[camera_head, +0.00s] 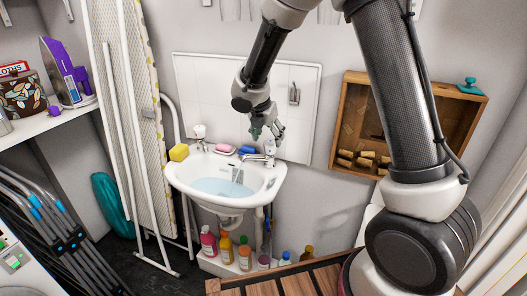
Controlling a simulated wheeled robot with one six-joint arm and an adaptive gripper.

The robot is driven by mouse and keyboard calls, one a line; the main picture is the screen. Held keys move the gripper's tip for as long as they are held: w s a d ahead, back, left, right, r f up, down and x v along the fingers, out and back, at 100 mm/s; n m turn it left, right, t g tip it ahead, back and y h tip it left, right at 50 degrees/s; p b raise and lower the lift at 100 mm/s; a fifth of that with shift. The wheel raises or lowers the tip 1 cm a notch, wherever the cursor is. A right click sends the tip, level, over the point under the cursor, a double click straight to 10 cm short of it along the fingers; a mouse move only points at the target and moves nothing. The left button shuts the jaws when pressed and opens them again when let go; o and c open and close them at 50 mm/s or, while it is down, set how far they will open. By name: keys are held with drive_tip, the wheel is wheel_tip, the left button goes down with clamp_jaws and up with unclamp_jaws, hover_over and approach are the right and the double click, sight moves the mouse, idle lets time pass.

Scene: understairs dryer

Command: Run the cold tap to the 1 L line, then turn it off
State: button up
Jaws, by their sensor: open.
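A white wall basin (187,184) holds pale blue water (215,187). A chrome tap (268,153) stands on its right back rim, its spout reaching left over the bowl. A thin, pale streak (236,174) shows below the spout; I cannot tell if it is running water or part of something clear. My gripper (268,134) is open and points down, just above the tap's top; I cannot tell whether it touches. A white-topped fitting (199,132) stands on the left back rim. I cannot make out a 1 L line or which tap is cold.
A yellow sponge (179,152), a pink soap (223,148) and a blue item (247,150) lie along the basin's back rim. Several bottles (208,241) stand below. An ironing board (140,120) leans at left. A wooden wall box (350,110) hangs at right.

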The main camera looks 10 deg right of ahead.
sight(270, 143)
drive_tip(key=x, duration=0.5)
drive_tip(key=shift+w+f, duration=0.1)
drive_tip(key=shift+f, duration=0.15)
